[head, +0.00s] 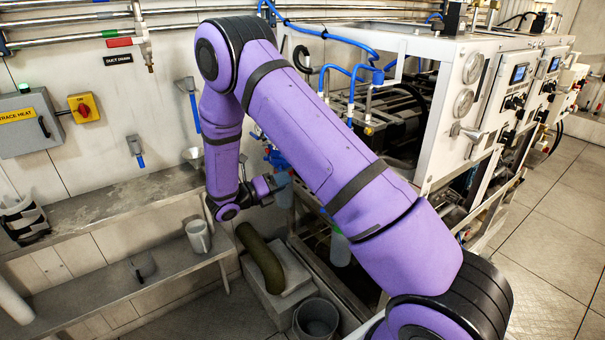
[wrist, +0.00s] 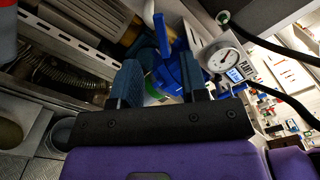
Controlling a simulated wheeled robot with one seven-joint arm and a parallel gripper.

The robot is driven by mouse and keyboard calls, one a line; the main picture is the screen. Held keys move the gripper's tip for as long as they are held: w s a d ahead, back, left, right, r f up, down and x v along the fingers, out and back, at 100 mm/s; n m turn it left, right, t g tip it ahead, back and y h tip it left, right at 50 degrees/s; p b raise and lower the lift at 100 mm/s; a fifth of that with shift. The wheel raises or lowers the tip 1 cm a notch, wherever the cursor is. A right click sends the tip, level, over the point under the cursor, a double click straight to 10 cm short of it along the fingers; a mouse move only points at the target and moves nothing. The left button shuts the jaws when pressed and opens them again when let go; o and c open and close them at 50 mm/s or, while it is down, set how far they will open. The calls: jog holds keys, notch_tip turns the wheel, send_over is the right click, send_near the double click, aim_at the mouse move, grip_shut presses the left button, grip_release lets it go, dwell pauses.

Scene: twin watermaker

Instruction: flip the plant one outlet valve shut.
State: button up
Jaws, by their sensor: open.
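A blue valve (wrist: 172,72) with a blue lever handle (wrist: 161,36) shows in the wrist view, just beyond my fingertips. The lever points toward the top of the picture. My gripper (wrist: 162,82) is open, one finger on each side of the valve body in the picture; contact cannot be told. In the head view my gripper (head: 277,184) is beside the machine frame, and blue fittings (head: 277,158) show just behind it, partly hidden by my arm.
A round gauge (wrist: 221,63) with a small display is right of the valve. The white machine frame (head: 408,47) stands to the right. Below are a bench (head: 95,215) with a mug (head: 198,236), a thick hose (head: 262,258) and a bucket (head: 316,320).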

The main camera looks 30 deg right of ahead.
jog(key=d, duration=0.9)
jog(key=shift+w, duration=0.15)
grip_shut()
